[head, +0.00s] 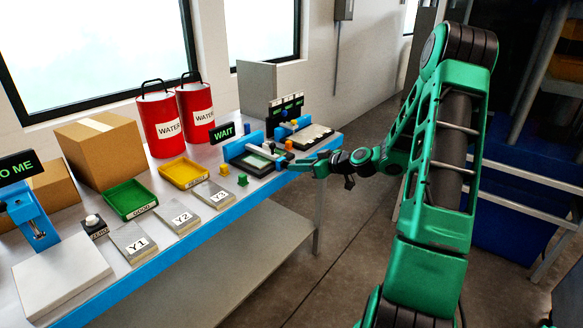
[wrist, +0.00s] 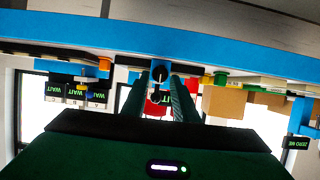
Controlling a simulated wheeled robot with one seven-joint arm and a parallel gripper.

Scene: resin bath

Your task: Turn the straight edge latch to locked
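The latch is too small to make out for certain. A bench device with a blue frame (head: 247,143) and a pale flat bed stands at the right part of the bench, and small orange and green pieces sit at its near end. My gripper (head: 288,164) reaches in from the right, with its fingertips at the bench's front edge beside this device. In the wrist view my gripper (wrist: 160,82) shows two green fingers apart, pointing at the blue bench edge. A dark round knob (wrist: 160,73) shows between or just beyond the fingertips; I cannot tell if they touch it.
The bench (head: 190,240) has a blue front edge. On it are a green tray (head: 130,199), a yellow tray (head: 185,172), plates marked Y1 (head: 135,243), Y2 and Y3, a cardboard box (head: 103,150) and two red WATER buckets (head: 162,123). The floor in front is clear.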

